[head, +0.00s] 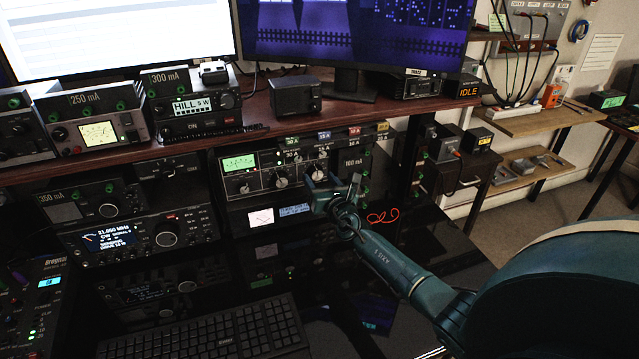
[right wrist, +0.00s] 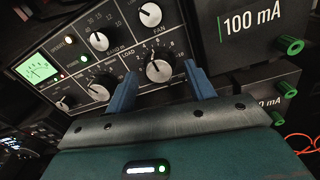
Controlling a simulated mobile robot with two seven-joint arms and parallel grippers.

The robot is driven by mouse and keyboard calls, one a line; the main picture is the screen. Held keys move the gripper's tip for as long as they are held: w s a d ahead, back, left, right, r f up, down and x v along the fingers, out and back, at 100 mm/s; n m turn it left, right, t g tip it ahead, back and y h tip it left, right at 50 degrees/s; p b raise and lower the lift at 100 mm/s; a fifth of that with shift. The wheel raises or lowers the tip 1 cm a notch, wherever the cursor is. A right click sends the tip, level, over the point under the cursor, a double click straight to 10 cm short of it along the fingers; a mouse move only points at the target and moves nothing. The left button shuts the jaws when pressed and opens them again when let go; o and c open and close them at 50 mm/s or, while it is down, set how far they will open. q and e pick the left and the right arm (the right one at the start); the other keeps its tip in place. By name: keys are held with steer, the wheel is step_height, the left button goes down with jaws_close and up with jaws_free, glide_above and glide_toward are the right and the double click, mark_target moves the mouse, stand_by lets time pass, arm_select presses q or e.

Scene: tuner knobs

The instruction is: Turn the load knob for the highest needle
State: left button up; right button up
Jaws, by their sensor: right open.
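The tuner (head: 262,199) is a grey panel under the wooden shelf, with a row of knobs. Its green-lit meter (head: 238,163) is at its left; it also shows in the right wrist view (right wrist: 37,69), where the needle is too small to read well. The load knob (right wrist: 158,71), dark with a pale cap, has "LOAD" printed at its upper left. My right gripper (right wrist: 160,69) is open, with one blue finger on each side of this knob. Whether the fingers touch it, I cannot tell. My left gripper is not in view.
Other knobs sit close by, such as one to the left (right wrist: 98,91) and one above (right wrist: 150,15). A "100 mA" box (right wrist: 255,28) with green terminals stands right of the panel. A keyboard (head: 215,335) lies on the glossy black desk below.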

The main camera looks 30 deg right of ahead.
steer(key=shift+w+d, duration=0.1)
steer(key=shift+w, duration=0.35)
steer(key=c, duration=1)
